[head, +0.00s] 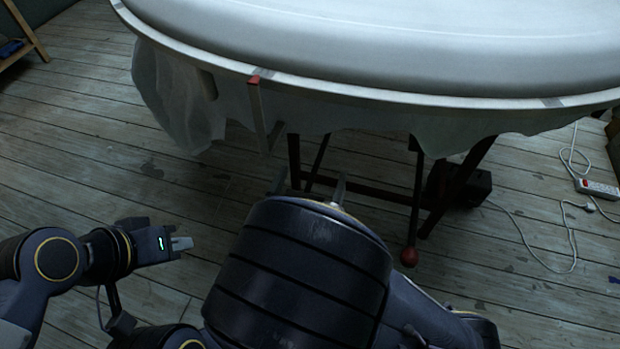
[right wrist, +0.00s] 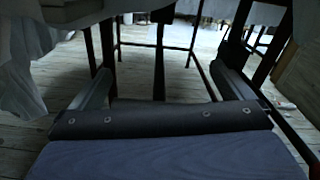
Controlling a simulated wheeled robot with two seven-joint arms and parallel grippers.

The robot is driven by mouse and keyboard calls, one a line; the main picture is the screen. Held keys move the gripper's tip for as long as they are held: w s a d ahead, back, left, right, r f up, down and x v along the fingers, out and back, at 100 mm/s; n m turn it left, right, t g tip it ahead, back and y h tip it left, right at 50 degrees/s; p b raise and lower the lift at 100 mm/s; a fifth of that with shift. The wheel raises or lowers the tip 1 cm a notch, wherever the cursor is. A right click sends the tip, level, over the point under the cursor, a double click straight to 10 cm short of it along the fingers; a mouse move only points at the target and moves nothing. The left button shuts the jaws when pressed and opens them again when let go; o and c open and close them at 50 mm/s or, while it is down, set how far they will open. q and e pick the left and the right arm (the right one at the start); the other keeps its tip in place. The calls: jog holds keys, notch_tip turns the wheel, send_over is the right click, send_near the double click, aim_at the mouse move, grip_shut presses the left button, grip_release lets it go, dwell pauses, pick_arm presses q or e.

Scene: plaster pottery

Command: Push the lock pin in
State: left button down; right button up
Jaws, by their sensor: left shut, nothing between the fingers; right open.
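I cannot make out for certain which part is the lock pin. A dark rod with a red knob (head: 409,256) hangs below the round white table (head: 400,92). A pale strip with a red top (head: 254,82) hangs from the table's rim. My right gripper (head: 309,184) is open under the near edge, its body partly hidden by my arm. In the right wrist view its two fingers stand wide apart (right wrist: 163,88), with a dark upright bar (right wrist: 159,62) beyond, between them in the picture. My left gripper (head: 182,243) is shut and empty, over the floor at left.
Pale sheeting (head: 175,95) hangs from the table rim near my right gripper. Dark legs and crossbars (head: 370,194) stand underneath. A white power strip (head: 598,188) and its cable lie on the plank floor at right. The floor at left is mostly clear.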

jog(key=p+v, duration=0.1)
jog(key=v, duration=0.6)
jog(key=shift+s+p, duration=0.3)
jog(key=shift+s, duration=0.05)
jog(key=shift+a, duration=0.15)
